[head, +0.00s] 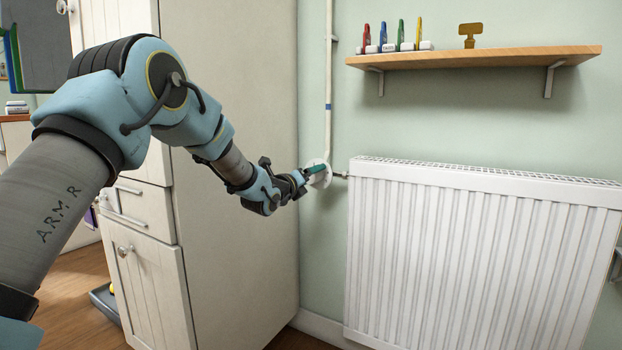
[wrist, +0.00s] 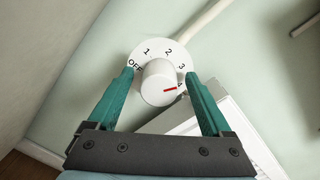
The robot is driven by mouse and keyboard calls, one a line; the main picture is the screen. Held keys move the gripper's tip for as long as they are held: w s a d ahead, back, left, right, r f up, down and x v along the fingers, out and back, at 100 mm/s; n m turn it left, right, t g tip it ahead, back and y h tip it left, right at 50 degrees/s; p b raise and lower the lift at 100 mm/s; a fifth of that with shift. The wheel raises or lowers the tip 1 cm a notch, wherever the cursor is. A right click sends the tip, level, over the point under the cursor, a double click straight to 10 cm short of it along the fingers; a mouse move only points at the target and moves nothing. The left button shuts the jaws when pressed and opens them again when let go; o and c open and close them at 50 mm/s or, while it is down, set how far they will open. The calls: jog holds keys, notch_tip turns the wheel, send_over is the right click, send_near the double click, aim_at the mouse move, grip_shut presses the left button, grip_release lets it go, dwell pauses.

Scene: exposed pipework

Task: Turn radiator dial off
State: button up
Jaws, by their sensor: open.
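The radiator dial (wrist: 158,82) is a white round knob on a white plate, seen in the wrist view. The plate is marked OFF, 1, 2, 3 and 4 in black. The knob's red line points right, at or close to the 4, which is partly covered. OFF is on the left of the plate. My gripper (wrist: 159,74) is open, with one green finger on each side of the knob. I cannot tell whether the fingers touch it. In the head view the dial plate (head: 325,181) shows on the wall behind my gripper (head: 317,168), partly hidden.
The white radiator (head: 480,250) stands right of the dial, joined by a short pipe. A vertical pipe (head: 328,70) runs up above the dial. A tall cream cabinet (head: 240,230) is close on the left. A wooden shelf (head: 475,58) with small coloured items hangs above the radiator.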

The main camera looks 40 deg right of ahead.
jog(key=shift+w+d, duration=0.1)
jog(key=shift+d, duration=0.15)
jog(key=shift+c, duration=0.3)
grip_shut()
